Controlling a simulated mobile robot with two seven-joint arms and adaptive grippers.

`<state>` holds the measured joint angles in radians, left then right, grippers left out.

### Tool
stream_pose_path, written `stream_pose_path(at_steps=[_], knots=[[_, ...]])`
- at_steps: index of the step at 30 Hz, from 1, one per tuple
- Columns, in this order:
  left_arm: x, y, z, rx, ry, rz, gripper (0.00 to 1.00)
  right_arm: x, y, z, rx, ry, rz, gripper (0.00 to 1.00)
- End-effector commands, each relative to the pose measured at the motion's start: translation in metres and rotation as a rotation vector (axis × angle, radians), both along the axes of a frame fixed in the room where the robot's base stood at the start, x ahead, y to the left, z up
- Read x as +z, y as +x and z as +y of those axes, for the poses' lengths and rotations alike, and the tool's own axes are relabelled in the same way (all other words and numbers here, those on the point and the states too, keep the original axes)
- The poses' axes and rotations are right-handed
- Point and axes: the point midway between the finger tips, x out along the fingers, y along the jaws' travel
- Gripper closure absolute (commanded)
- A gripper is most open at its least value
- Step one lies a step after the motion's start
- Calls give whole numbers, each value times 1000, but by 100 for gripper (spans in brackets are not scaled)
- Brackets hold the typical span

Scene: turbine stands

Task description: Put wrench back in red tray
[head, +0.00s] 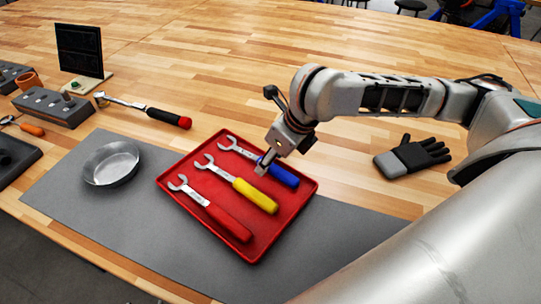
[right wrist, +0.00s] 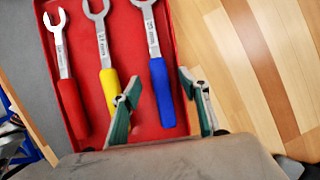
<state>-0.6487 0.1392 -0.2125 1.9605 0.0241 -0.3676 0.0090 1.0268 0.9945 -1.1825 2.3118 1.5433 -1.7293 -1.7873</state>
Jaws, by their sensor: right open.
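The red tray (head: 262,245) lies on a grey mat and holds three wrenches side by side. The red-handled wrench (head: 228,222) is nearest the front, the yellow-handled wrench (head: 255,195) is in the middle, and the blue-handled wrench (head: 283,175) is at the back. All three also show in the right wrist view, the blue one (right wrist: 162,90) closest to the jaws. My right gripper (head: 264,164) is above the blue-handled wrench. In the right wrist view its fingers (right wrist: 160,100) are apart, with the blue handle showing between them and nothing gripped. My left gripper is not in view.
A round metal dish (head: 111,164) sits on the grey mat (head: 75,195) left of the tray. A ratchet with a dark handle (head: 150,110) lies behind it. A black and grey glove (head: 412,156) lies at the right. The wooden table behind the tray is mostly clear.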

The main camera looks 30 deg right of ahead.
Motion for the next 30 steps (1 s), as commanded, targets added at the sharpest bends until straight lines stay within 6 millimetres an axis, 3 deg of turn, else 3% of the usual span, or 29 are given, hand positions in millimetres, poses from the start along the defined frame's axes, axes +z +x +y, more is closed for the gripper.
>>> stream_pose_path(at_steps=[14,22,30], knots=[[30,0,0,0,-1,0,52,31,-12,-5,1,1,2,56],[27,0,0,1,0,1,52,47,-18,-7,0,1,-1,56],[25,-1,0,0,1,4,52,49,-19,-8,0,2,2,56]])
